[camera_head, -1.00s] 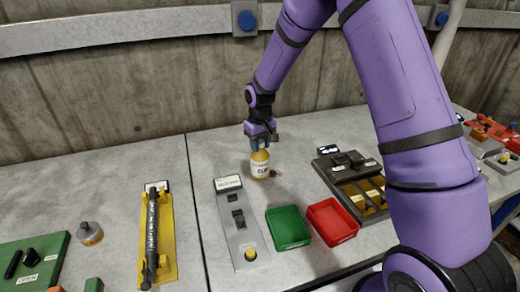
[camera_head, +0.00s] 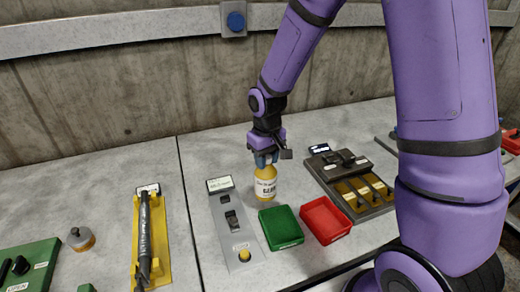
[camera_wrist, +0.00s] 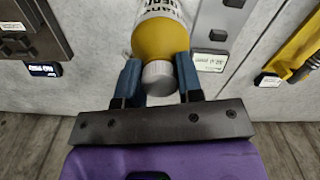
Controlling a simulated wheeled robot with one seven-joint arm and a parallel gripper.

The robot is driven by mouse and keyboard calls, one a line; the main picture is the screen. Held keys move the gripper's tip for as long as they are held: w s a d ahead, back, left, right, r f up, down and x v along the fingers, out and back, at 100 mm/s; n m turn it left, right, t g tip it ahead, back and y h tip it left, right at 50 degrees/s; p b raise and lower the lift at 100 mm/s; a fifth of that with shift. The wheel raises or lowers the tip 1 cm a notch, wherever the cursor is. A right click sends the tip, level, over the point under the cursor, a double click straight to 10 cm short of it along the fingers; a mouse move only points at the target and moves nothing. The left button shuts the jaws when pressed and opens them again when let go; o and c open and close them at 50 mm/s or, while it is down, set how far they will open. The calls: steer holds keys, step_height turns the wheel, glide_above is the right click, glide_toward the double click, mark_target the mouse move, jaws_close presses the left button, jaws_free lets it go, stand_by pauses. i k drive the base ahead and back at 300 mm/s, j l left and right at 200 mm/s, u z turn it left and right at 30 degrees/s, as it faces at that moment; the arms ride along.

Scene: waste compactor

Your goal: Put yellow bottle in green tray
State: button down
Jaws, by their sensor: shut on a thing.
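The yellow bottle (camera_head: 265,184) has a white label and hangs upright under my gripper (camera_head: 264,158), just behind the green tray. My gripper is shut on the bottle's top. In the wrist view, the blue fingers of my gripper (camera_wrist: 159,82) stand on both sides of the bottle's white cap, with the yellow bottle (camera_wrist: 160,38) beyond. The green tray (camera_head: 281,228) lies empty on the grey table, in front of and slightly right of the bottle. I cannot tell whether the bottle's base touches the table.
A red tray (camera_head: 325,220) sits right of the green tray. A grey switch panel (camera_head: 236,226) is close on the left, and a dark panel with yellow slots (camera_head: 352,183) stands at the right. A yellow holder with a black rod (camera_head: 149,240) lies further left. The concrete wall is behind.

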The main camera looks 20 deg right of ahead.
mark_target(281, 229)
steer(key=k+j+z, duration=0.55)
steer(key=k, duration=0.25)
steer(key=i+j, duration=0.45)
